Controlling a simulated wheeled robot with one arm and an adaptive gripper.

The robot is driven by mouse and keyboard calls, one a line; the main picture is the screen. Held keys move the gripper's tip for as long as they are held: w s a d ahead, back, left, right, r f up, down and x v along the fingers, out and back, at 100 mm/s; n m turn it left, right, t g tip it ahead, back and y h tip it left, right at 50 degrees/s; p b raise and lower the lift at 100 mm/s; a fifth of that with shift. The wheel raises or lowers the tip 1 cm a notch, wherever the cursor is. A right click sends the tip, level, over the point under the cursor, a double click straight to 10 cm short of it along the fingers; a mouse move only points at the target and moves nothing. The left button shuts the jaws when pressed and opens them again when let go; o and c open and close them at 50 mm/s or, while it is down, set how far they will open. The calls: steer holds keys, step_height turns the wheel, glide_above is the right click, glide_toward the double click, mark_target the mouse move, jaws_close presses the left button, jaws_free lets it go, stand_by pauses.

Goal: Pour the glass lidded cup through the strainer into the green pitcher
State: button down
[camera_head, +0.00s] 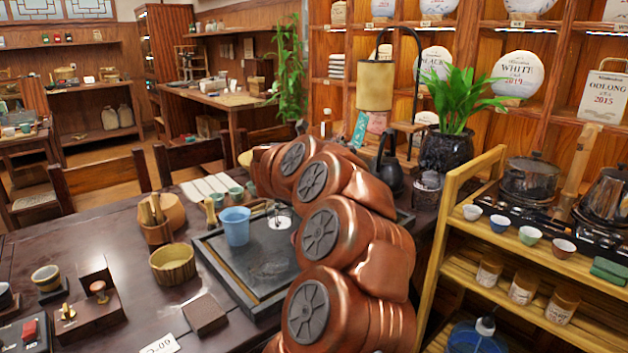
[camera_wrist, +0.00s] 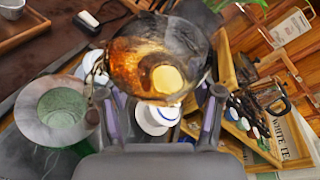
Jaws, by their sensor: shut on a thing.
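In the wrist view, my gripper (camera_wrist: 155,108) is shut on the glass lidded cup (camera_wrist: 128,58), with amber tea and a pale yellow disc showing through its glass. I cannot tell whether tea is leaving it or where its lid sits. A round grey rim with a green inside (camera_wrist: 62,106), seemingly the strainer over the green pitcher, lies left of the gripper, apart from the cup. In the head view my copper-coloured arm hides the gripper, the cup and probably the pitcher.
A light blue cup (camera_head: 236,228) stands on the dark tea tray (camera_head: 225,277) beside my arm. A bamboo shelf (camera_head: 452,232) with small cups stands close on the right.

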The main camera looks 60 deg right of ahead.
steer(key=shift+w+a+r, duration=0.1)
steer(key=shift+w, duration=0.15)
steer(key=shift+w+a+r+n+p, duration=0.15)
steer(key=shift+w+n+p, duration=0.2)
steer(key=shift+p, duration=0.2)
steer(key=shift+w, duration=0.1)
steer(key=shift+w+r+n+h+p, duration=0.15)
steer(key=shift+n+h+p, duration=0.15)
steer(key=shift+p, duration=0.2)
steer(key=shift+r+n+p, duration=0.15)
steer(key=shift+n+p, duration=0.1)
steer(key=shift+p, duration=0.35)
steer(key=shift+r+n+g+p, duration=0.2)
steer(key=shift+n+g+p, duration=0.1)
steer(key=shift+p, duration=0.15)
steer(key=shift+r+h+p, duration=0.25)
steer(key=shift+h+p, duration=0.05)
steer(key=shift+p, duration=0.2)
steer(key=shift+f, duration=0.1)
steer(key=shift+n, duration=0.3)
